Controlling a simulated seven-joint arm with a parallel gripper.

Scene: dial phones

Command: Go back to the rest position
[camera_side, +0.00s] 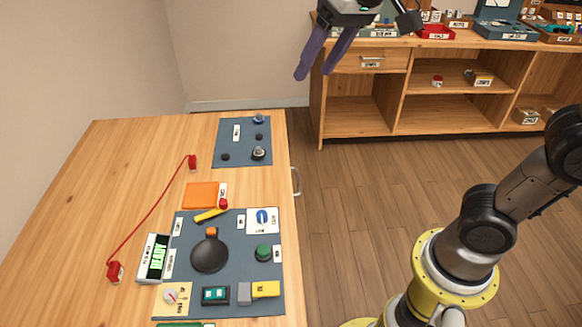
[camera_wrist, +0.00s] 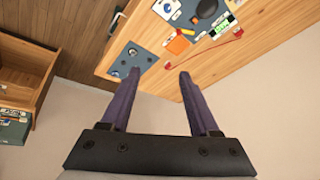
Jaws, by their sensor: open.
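My gripper (camera_side: 322,62) is at the top middle of the side view, high above the floor between the table and the shelf unit. Its two purple fingers are apart with nothing between them. In the wrist view the gripper (camera_wrist: 158,75) also shows open and empty, with the table beyond its fingertips. The wooden table (camera_side: 120,180) stands at the left of the side view. A dark mat (camera_side: 228,290) on it carries a black round dial (camera_side: 210,255), a green knob (camera_side: 263,253), a blue dial on a white plate (camera_side: 263,219) and several small devices.
A second mat (camera_side: 242,147) with small knobs lies at the table's far end. A red cord (camera_side: 150,215) and an orange square (camera_side: 201,195) lie on the table. A wooden shelf unit (camera_side: 350,105) stands behind. The floor (camera_side: 370,200) between is clear.

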